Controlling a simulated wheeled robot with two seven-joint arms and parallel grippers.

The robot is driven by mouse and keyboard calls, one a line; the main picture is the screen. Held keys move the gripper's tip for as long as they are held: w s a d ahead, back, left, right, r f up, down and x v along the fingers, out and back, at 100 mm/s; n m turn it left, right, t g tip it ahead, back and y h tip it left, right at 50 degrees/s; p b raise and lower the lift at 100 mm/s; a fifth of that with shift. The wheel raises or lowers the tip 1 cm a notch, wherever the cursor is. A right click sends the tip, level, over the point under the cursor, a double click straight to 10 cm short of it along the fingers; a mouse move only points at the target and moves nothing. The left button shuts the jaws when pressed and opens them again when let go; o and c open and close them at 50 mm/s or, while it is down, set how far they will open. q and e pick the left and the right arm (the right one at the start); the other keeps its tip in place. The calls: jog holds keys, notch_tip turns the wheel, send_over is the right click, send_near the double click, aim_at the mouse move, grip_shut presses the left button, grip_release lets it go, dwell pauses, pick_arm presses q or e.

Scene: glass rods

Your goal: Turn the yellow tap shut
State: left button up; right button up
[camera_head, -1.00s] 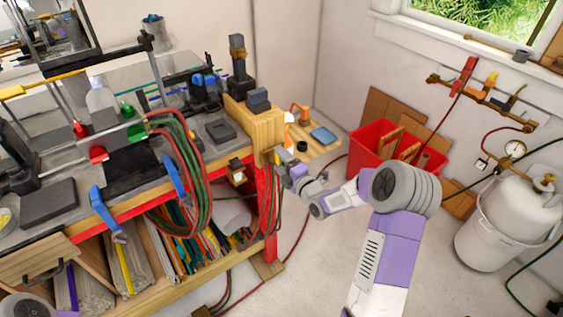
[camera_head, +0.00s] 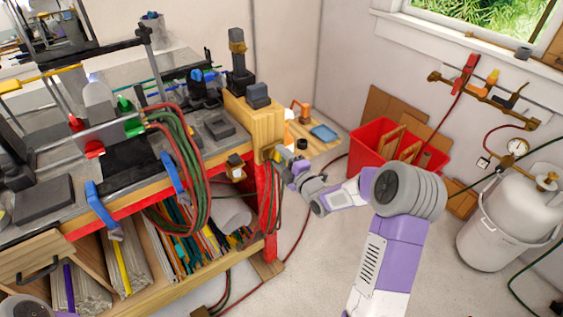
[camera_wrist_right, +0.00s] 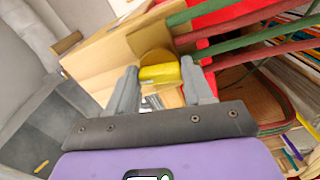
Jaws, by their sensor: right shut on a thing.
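The yellow tap (camera_wrist_right: 160,73) sits at the end of the wooden bench block, with a round brass-coloured part behind its handle. In the right wrist view its handle lies crosswise between the two grey fingers of my right gripper (camera_wrist_right: 163,80), which is shut on it. In the head view my right gripper (camera_head: 284,158) is at the bench's right end, and the tap is small and largely hidden there. My left gripper is out of view.
A red bin (camera_head: 385,150) stands to the right. A white tank (camera_head: 508,225) stands farther right. The floor between is mostly clear.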

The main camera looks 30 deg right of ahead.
jog(key=m+b, duration=0.2)
jog(key=m, duration=0.1)
jog(key=shift+f+m, duration=0.1)
jog(key=shift+m, duration=0.2)
jog(key=m+b, duration=0.2)
jog(key=m, duration=0.1)
jog(key=shift+m, duration=0.3)
jog(key=m, duration=0.3)
jog(key=shift+m+b, duration=0.4)
jog(key=shift+m, duration=2.2)
jog(key=o, duration=1)
